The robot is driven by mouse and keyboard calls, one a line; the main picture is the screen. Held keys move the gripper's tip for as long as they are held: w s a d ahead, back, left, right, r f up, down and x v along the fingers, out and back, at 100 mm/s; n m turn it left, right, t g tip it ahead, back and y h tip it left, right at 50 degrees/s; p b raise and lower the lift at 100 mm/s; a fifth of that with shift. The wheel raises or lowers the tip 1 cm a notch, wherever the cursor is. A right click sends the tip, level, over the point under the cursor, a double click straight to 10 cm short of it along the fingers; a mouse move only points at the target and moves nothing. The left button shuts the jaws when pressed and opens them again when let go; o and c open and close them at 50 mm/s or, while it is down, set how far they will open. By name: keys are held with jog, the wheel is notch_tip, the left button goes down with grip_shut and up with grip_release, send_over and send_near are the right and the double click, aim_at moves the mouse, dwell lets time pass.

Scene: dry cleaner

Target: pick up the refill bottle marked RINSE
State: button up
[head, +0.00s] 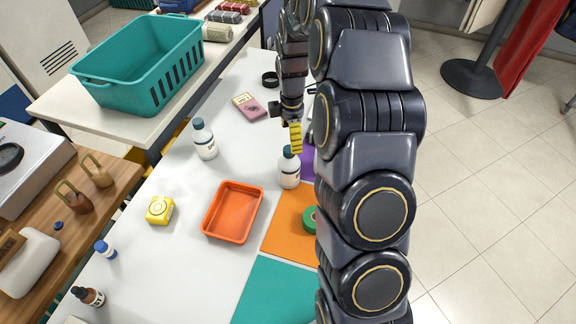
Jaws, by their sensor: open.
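Two white bottles with dark teal caps and dark print stand upright on the light table. One bottle (289,171) stands just below my gripper in the picture, near the purple and orange mats. The other bottle (204,141) stands further left. The print is too small to read, so I cannot tell which is marked RINSE. My gripper (295,128) is open, close to the nearer bottle's cap; I cannot tell whether they touch. A yellow ribbed piece shows at its end, and my arm hides part of the gripper and table.
An orange tray (206,226), a yellow device (159,210), a pink box (249,107) and a green roll (310,219) sit on the table. Orange (284,238) and teal (273,294) mats lie in front. A teal basket (140,67) stands behind left.

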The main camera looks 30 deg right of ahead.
aim_at(289, 166)
jog(key=f, duration=0.6)
jog(key=shift+w+f, duration=0.1)
jog(key=shift+w, duration=0.25)
jog(key=shift+c, duration=0.3)
grip_shut()
